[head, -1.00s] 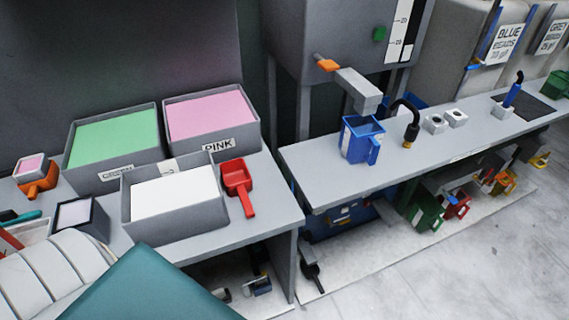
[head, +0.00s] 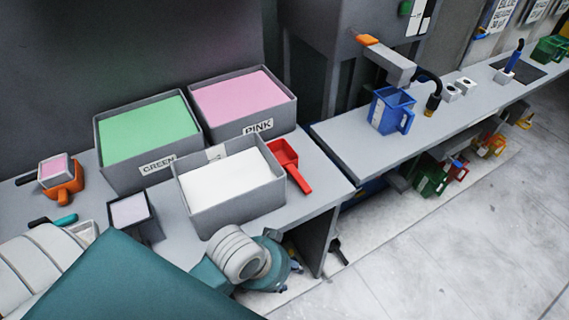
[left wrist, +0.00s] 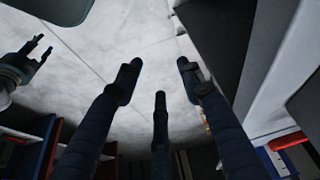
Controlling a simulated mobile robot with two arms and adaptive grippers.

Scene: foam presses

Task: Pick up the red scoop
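The red scoop (head: 286,154) lies on the grey bench in the head view, against the right side of the bin of white material. Its handle points toward the front edge of the bench. My left gripper (head: 284,272) is low in front of the bench, below and apart from the scoop; its fingers are mostly hidden there. In the left wrist view my left gripper (left wrist: 158,74) has its fingers spread, with nothing between them and the floor beyond. A teal part with a dark forked end (left wrist: 30,58) at the left edge looks like my right gripper; its state is unclear.
The white bin (head: 232,202), green bin (head: 158,168) and pink bin (head: 262,128) crowd the bench around the scoop. An orange scoop (head: 64,190) stands at left. A blue jug (head: 388,112) stands on the right bench (head: 350,138). The floor (head: 450,245) at right is clear.

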